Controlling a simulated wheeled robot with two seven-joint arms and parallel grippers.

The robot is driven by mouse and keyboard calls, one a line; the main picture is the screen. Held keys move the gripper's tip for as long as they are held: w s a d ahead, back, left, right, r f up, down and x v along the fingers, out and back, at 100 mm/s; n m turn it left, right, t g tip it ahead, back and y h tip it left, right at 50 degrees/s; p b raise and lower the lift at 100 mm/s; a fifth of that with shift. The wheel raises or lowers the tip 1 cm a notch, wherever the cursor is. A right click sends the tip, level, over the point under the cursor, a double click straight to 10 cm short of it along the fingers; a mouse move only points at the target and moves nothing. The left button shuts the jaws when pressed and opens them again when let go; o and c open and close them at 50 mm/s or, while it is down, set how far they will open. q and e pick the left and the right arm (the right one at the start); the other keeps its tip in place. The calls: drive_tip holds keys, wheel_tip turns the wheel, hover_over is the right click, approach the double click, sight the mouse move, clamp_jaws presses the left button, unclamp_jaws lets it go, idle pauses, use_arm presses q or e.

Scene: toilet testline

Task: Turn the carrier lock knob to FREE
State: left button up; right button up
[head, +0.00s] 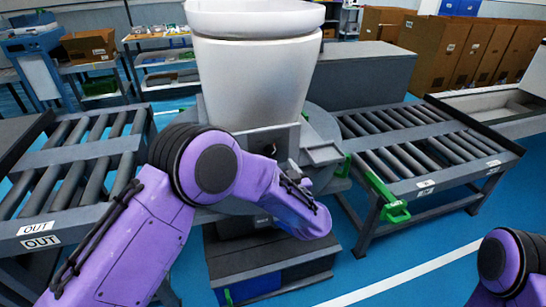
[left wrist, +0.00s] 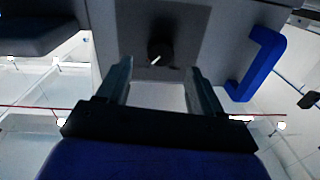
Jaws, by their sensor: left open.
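The carrier lock knob (left wrist: 161,50) is a small dark round knob on a dark grey square plate (left wrist: 188,22) in the left wrist view. A short white mark shows at its lower left edge. No lettering can be read there. My left gripper (left wrist: 159,70) is open, its two fingers apart on either side below the knob, with nothing between them. I cannot tell whether the fingers touch the panel. In the head view my left arm reaches to the carrier front under the white toilet (head: 255,75), and my forearm hides the knob. My right gripper is out of view.
A blue handle (left wrist: 262,62) stands out to the right of the knob. Roller conveyors flank the carrier, left (head: 85,150) and right (head: 420,145). A green latch (head: 390,200) sits on the right conveyor's near corner. Cardboard boxes (head: 435,45) stand behind at right.

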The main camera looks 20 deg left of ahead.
sight(272, 155)
use_arm(q)
drive_tip(key=x, duration=0.6)
drive_tip(key=c, duration=1.1)
drive_tip(key=shift+o, duration=0.2)
